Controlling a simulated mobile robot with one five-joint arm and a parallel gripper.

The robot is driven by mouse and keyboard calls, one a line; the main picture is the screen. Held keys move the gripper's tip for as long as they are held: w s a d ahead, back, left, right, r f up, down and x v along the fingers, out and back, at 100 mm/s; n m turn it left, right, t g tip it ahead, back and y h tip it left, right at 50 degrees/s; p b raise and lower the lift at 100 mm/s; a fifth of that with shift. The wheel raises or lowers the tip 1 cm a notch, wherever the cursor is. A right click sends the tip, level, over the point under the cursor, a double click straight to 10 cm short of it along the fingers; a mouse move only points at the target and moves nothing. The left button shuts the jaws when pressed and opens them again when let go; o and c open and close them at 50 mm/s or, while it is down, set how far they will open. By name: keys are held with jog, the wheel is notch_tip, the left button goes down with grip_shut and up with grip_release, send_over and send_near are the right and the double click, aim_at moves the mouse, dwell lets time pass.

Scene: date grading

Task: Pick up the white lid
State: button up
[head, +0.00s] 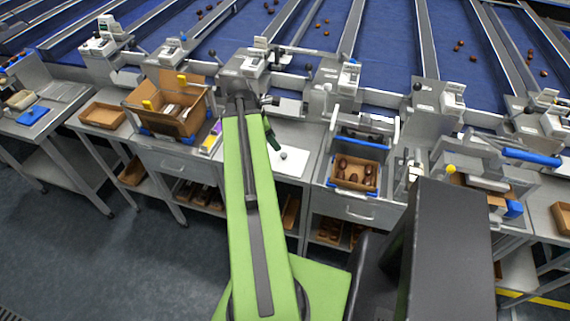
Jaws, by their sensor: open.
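A flat white sheet-like piece with a small round grey knob, which looks like the white lid (291,166), lies on the steel worktop in the middle of the head view. Its left side is partly covered by my green arm. My gripper (271,132) shows only in small part, as dark pieces beside the far end of the arm, just behind and left of the lid. It is open. It looks apart from the lid, but the exact gap cannot be told. Its fingertips are mostly hidden.
A cardboard box (190,122) stands left of my arm, with a shallow cardboard tray (103,107) further left. A box of dates (372,175) sits right of the lid. Scales and metal rails line the back edge before blue conveyor lanes (390,62). Grey floor (100,260) is free in front.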

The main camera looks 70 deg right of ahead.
jog(key=b, duration=0.3)
send_over(283, 154)
jog(key=w+a, duration=0.2)
jog(key=f, duration=0.4)
jog(key=shift+s+f, duration=0.15)
jog(key=shift+s, duration=0.05)
jog(key=shift+s+d+f, duration=0.15)
jog(key=b+x, duration=0.4)
jog(key=x, duration=0.1)
jog(key=shift+d+f+b, duration=0.1)
jog(key=shift+d+b, duration=0.1)
jog(key=shift+b, duration=0.2)
jog(key=shift+c, duration=0.2)
grip_shut()
